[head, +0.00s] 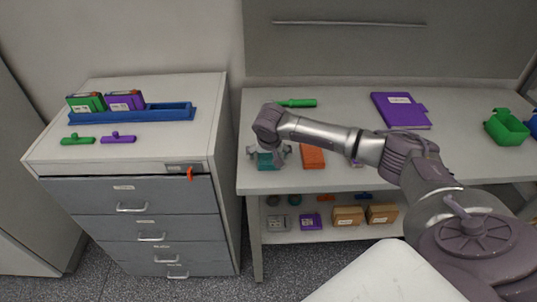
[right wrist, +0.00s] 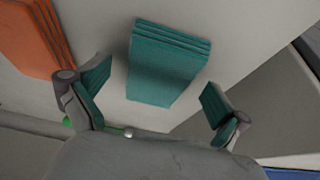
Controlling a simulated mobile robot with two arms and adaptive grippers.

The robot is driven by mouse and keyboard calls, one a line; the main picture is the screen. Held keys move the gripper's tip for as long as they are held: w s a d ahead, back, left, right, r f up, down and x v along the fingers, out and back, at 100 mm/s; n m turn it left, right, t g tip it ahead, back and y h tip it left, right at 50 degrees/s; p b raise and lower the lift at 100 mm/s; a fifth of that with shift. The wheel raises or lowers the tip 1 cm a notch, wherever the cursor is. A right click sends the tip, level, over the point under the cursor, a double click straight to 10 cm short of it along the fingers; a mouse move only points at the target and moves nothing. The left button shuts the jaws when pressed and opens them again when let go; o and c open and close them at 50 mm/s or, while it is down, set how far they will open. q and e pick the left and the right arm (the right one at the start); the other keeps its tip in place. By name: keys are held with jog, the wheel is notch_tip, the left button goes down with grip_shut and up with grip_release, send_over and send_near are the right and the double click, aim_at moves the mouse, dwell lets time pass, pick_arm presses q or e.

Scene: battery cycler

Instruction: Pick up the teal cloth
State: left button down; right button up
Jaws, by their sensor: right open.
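The teal cloth (right wrist: 166,66) is a folded stack lying on the white bench (head: 340,184), near its left front edge. In the head view the cloth (head: 265,161) is partly hidden by my right gripper (head: 268,155), which is over it. In the right wrist view the gripper (right wrist: 152,98) is open, with its two teal-padded fingers on either side of the cloth and apart from it. Nothing is held. My left gripper is not in view.
A folded orange cloth (head: 313,157) lies just right of the teal one. A grey drawer cabinet (head: 130,195) stands left, across a narrow gap.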

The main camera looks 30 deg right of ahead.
aim_at(269, 157)
jog(key=c, duration=1.2)
jog(key=shift+o, duration=0.2)
jog(key=shift+r, duration=0.1)
jog(key=shift+r, duration=0.5)
notch_tip(269, 157, up, 3)
jog(key=shift+f+b, duration=0.15)
jog(key=shift+b, duration=0.5)
jog(key=s+d+r+b, duration=0.2)
jog(key=s+d+r, duration=0.4)
jog(key=d, duration=0.3)
jog(key=shift+s+d+r, duration=0.25)
jog(key=shift+s+r, duration=0.15)
jog(key=shift+r, duration=0.25)
